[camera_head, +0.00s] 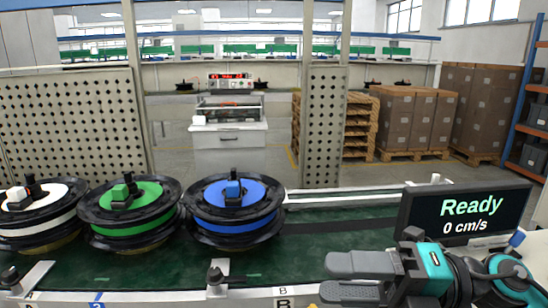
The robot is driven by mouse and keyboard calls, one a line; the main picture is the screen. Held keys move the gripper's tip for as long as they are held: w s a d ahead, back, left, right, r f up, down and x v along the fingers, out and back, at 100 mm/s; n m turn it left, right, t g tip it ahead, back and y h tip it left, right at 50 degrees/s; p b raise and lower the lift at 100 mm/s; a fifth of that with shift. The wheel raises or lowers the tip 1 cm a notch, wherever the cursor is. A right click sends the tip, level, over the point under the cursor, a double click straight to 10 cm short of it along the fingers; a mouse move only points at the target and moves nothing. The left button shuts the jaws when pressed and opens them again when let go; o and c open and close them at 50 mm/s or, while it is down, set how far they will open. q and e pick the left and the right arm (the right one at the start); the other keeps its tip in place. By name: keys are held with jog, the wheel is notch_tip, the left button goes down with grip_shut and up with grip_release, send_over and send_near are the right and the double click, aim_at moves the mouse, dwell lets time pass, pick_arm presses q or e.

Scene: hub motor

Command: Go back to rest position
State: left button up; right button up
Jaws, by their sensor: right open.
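My right gripper (345,278) shows at the lower right, near the front edge of the conveyor. Its two dark fingers point left and stand apart, with nothing seen between them. Three hub motors lie on the green conveyor belt (330,235) to the left of it: a blue one (258,192), a green one (152,193) and a white one (55,195), which is partly cut off at the left edge. The right gripper is apart from all of them. My left gripper is not in the view.
A black display (470,215) reading "Ready 0 cm/s" stands behind my right arm. A clamp-like post (217,275) stands on the front rail. Perforated panels (322,130) rise behind the belt. A white bench (230,140) and stacked boxes (410,120) are farther back. The belt's middle right is clear.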

jog(key=w+d+f+m+t+h, duration=0.35)
jog(key=f+m+t, duration=0.4)
jog(key=m, duration=0.45)
jog(key=w+d+f+m+t+h, duration=0.3)
jog(key=f+m+t+h, duration=0.25)
jog(key=m+t, duration=0.55)
jog(key=s+d+f+m+g+h, duration=0.1)
jog(key=s+f+m+g+h, duration=0.1)
jog(key=f+m, duration=0.2)
jog(key=s+d+f+m+g+h, duration=0.1)
jog(key=f+m+g+h, duration=0.1)
jog(key=f, duration=0.5)
jog(key=shift+s+f+m+g+h, duration=0.35)
jog(key=shift+m+h, duration=0.15)
jog(key=shift+m, duration=0.6)
jog(key=s+f+m+g, duration=0.1)
jog(key=s+f, duration=0.2)
jog(key=s+f+m+g+h, duration=0.1)
jog(key=s+f+g, duration=0.1)
jog(key=f, duration=0.2)
jog(key=s+f+m+g+h, duration=0.1)
jog(key=s+f, duration=0.2)
jog(key=f, duration=0.1)
jog(key=shift+s+d+m+g+p, duration=0.15)
jog(key=shift+s+m+g+p, duration=0.15)
jog(key=shift+s+m, duration=0.1)
jog(key=shift+c, duration=0.2)
